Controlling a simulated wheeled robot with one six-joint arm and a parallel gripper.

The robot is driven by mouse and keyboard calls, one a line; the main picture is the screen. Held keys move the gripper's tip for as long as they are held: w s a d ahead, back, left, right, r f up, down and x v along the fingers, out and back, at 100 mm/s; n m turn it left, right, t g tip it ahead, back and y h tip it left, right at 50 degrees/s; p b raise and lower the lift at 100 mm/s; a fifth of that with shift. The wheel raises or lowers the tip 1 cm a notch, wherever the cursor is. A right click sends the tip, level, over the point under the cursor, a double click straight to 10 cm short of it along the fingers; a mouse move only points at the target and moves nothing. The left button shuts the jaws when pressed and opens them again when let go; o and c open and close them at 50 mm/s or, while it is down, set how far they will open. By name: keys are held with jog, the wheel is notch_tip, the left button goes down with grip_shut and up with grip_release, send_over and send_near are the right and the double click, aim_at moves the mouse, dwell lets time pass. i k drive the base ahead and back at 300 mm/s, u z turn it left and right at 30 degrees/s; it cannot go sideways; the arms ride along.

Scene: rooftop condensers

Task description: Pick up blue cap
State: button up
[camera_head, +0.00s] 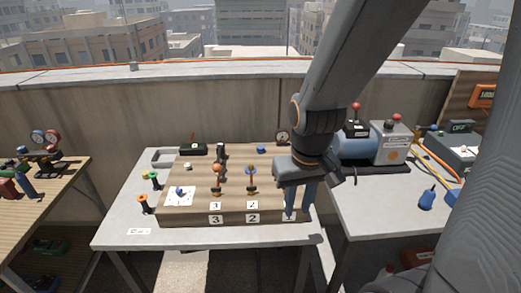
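A small blue cap-like piece (261,149) lies near the back edge of the sloped wooden board (200,218). Another small blue piece (180,190) sits on a white card at the board's left front. I cannot tell for sure which one is the blue cap. My gripper (299,212) points down at the board's right front corner, to the right of both blue pieces. Its two fingers are apart, with no held object visible. My arm and gripper hide part of the board's right side.
Two upright valves (217,178) (251,182) stand mid-board. Green and orange-topped pieces (152,180) are along the left edge. A black box (194,149) is behind. A blue tank (357,143) and a grey box (391,145) stand on the right table. A gauge bench (45,190) is left.

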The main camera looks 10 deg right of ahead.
aim_at(259, 148)
jog(key=z, duration=0.2)
jog(key=k, duration=0.6)
jog(key=z, duration=0.6)
jog(key=k, duration=0.65)
jog(key=u, duration=0.55)
jog(key=i, duration=0.55)
jog(key=u, duration=0.45)
jog(key=i, duration=1.05)
jog(key=z, duration=0.5)
